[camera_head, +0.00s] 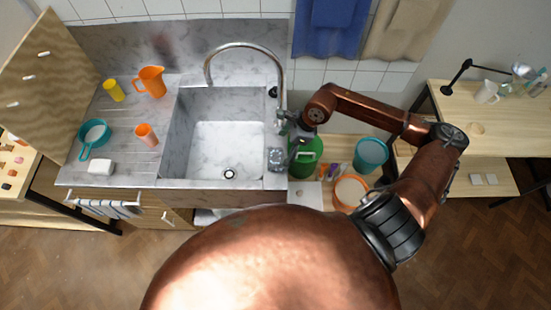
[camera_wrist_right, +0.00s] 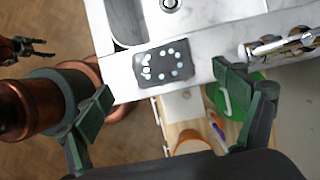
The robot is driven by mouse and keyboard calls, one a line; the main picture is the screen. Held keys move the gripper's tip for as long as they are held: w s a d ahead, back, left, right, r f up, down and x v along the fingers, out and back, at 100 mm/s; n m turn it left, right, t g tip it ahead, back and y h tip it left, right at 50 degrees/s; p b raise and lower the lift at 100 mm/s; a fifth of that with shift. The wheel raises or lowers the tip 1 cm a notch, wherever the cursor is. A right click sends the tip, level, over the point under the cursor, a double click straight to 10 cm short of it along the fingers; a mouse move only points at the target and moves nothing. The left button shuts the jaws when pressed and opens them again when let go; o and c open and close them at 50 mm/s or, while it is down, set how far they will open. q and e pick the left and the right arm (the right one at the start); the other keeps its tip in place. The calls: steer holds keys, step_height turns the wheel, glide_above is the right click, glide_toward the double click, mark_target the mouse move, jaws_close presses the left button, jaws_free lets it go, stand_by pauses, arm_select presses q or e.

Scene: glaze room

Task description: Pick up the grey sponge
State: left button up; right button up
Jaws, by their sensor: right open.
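The grey sponge (camera_wrist_right: 163,64), a flat dark slab with pale spots, lies on the marble counter's front edge, right of the sink basin. In the head view it shows small (camera_head: 276,158) beside my right gripper (camera_head: 289,141). In the right wrist view, my right gripper (camera_wrist_right: 165,108) is open and empty. Its two green-padded fingers are wide apart, with the sponge ahead of the gap between them and not gripped. My left gripper (camera_wrist_right: 27,47) shows small at the upper left of the wrist view; its jaw state is unclear.
The tap (camera_head: 283,85) rises close behind my right gripper. A green container (camera_head: 308,158), a teal bucket (camera_head: 370,155) and an orange-rimmed bucket (camera_head: 351,191) stand right of the counter. An orange jug (camera_head: 151,82) and teal pan (camera_head: 96,133) are left of the empty sink (camera_head: 226,145).

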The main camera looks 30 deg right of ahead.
mark_target(276, 157)
steer(key=shift+f, duration=0.5)
steer(key=p+x, duration=0.1)
steer(key=x, duration=0.5)
steer(key=shift+w+f, duration=0.25)
steer(key=shift+f, duration=0.1)
steer(key=shift+c, duration=0.2)
steer(key=c, duration=0.9)
